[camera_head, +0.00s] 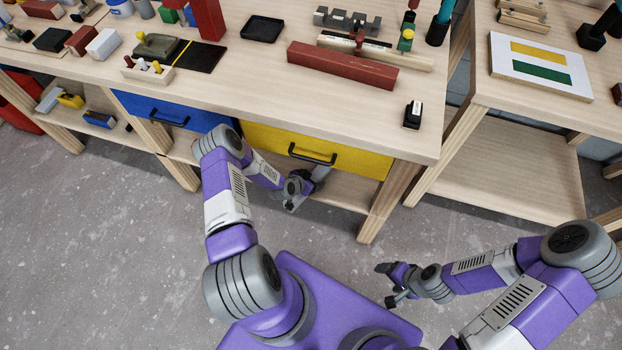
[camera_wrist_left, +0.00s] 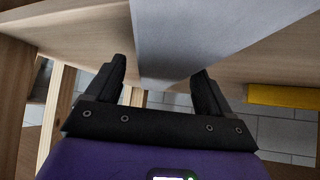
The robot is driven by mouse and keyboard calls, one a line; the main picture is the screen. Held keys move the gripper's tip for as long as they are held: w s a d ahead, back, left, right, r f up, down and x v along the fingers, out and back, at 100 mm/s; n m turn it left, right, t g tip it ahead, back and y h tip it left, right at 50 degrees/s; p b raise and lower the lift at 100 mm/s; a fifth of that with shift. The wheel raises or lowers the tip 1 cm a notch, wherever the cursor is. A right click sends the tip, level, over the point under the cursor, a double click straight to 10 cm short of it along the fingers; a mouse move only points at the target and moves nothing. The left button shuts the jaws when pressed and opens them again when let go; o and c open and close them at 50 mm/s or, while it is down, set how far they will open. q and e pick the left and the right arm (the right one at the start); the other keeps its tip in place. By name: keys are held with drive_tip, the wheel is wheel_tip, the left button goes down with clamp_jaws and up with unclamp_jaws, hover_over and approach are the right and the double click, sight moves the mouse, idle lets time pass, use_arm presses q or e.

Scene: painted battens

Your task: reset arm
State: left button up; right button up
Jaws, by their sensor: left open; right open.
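My left gripper (camera_head: 310,184) is open below the front of the workbench, just under the black handle (camera_head: 312,155) of the yellow drawer (camera_head: 345,152). In the left wrist view its two black fingers (camera_wrist_left: 162,86) stand apart. A pale grey, flat-sided piece (camera_wrist_left: 185,40) reaches down between them from above; I cannot tell what it is or whether a finger touches it. My right gripper (camera_head: 387,284) is open and empty over the grey floor, in front of the bench's right leg.
The workbench (camera_head: 235,75) holds a dark red batten (camera_head: 342,66), a black tray (camera_head: 262,29) and a small black block (camera_head: 412,114). A blue drawer (camera_head: 170,112) is left of the yellow one. A lower shelf (camera_head: 340,189) lies beneath. Floor (camera_head: 110,240) at left is clear.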

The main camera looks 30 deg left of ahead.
use_arm(q)
drive_tip(key=p+v, duration=0.3)
drive_tip(key=v, duration=0.4)
drive_tip(key=shift+s+r, duration=0.15)
drive_tip(key=shift+r, duration=0.05)
drive_tip(key=s+d+r+n+g+h+p, duration=0.1)
drive_tip(key=s+d+r+g+p, duration=0.15)
drive_tip(key=d, duration=0.35)
drive_tip(key=s+d+r+n+g+h+p, duration=0.1)
drive_tip(key=d+r, duration=0.3)
drive_tip(key=d, duration=0.2)
drive_tip(key=s+d+r+n+g+p, duration=0.2)
drive_tip(key=s+d+r+g+p, duration=0.1)
drive_tip(key=s+d+r, duration=0.6)
drive_tip(key=s+g, duration=0.1)
drive_tip(key=s, duration=0.2)
drive_tip(key=shift+s+g+h, duration=0.2)
drive_tip(key=shift+g+h, duration=0.15)
drive_tip(key=shift+h, duration=0.05)
